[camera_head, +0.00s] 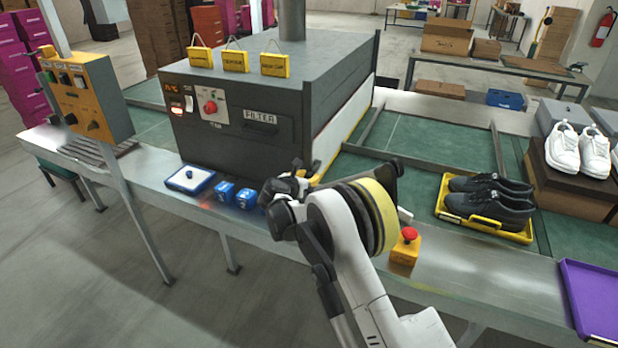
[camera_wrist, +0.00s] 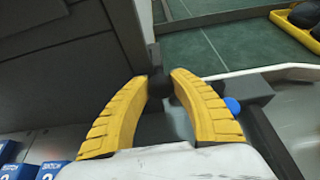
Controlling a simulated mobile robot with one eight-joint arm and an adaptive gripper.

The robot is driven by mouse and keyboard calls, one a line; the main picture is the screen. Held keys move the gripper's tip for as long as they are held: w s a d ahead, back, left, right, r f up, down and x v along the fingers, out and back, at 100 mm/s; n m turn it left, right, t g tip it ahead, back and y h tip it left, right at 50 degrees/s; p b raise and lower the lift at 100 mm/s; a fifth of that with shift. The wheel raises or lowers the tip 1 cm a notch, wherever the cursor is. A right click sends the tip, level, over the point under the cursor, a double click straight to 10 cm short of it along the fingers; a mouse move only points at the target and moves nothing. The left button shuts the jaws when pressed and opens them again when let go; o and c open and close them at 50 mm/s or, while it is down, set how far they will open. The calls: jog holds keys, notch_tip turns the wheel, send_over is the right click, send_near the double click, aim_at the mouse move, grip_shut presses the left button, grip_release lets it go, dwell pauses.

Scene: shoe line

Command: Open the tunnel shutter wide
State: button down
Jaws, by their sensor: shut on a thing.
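The tunnel (camera_head: 240,125) is a large dark grey box over the conveyor in the head view, with a red knob and a FILTER label on its front. My gripper's yellow ribbed fingers (camera_wrist: 160,88) are closed on a small dark knob (camera_wrist: 160,86) in the wrist view. The knob seems to sit at a dark upright edge beside the tunnel's grey wall (camera_wrist: 70,65). How far the shutter stands open cannot be told.
Black shoes (camera_head: 490,198) sit in a yellow tray (camera_head: 453,221) on the green belt. A purple tray (camera_head: 592,300) lies farther right.

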notch_tip(320, 180, up, 19)
jog(key=p, duration=0.7)
jog(key=shift+p, duration=0.35)
jog(key=c, duration=1.1)
grip_release()
jog(key=v, duration=1.2)
jog(key=shift+r, duration=0.1)
